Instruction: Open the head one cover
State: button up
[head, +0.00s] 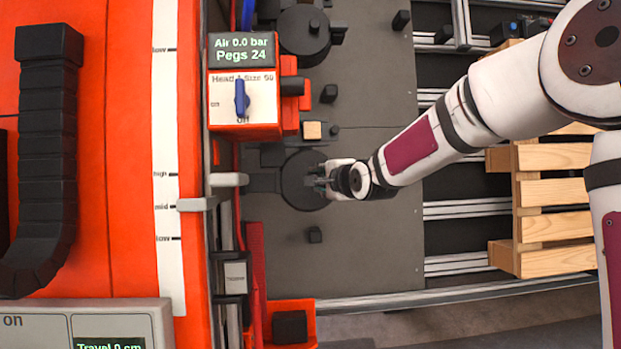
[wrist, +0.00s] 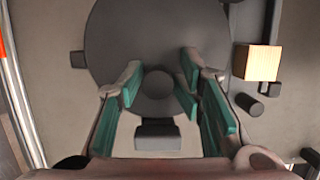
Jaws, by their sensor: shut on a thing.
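A round dark grey cover (head: 296,181) lies flat on the grey plate in the middle of the head view. It fills the top middle of the wrist view (wrist: 125,45). A short round knob (wrist: 157,83) stands on it. My gripper (head: 320,180) is over the cover's right part, coming from the right. In the wrist view its teal-padded fingers (wrist: 158,88) stand on both sides of the knob, shut on it. A dark block (wrist: 157,136) sits by the cover's near edge, between the fingers in that view. My gripper hides part of the cover in the head view.
An orange control box (head: 243,100) with a blue switch, labelled Head 1, reads Air 0.0 bar and Pegs 24. A second round dark disc (head: 303,32) lies above. A wooden pallet (head: 545,190) stands right.

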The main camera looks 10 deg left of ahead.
jog(key=shift+s+a+f, duration=0.2)
jog(key=shift+s+f, duration=0.1)
jog(key=shift+s, duration=0.15)
jog(key=shift+c, duration=1)
jog(key=shift+s+a+r, duration=0.15)
jog(key=shift+s, duration=0.25)
jog(key=shift+s+a+r, duration=0.2)
jog(key=shift+s+r, duration=0.05)
jog(key=shift+s, duration=0.25)
jog(key=shift+s+a+r, duration=0.2)
jog(key=shift+s+r, duration=0.05)
jog(key=shift+s, duration=0.2)
jog(key=shift+c, duration=0.2)
jog(key=shift+s+a, duration=0.1)
jog(key=shift+s+a+r, duration=0.4)
jog(key=shift+s+a, duration=0.1)
jog(key=shift+s, duration=0.25)
jog(key=shift+s+a, duration=0.1)
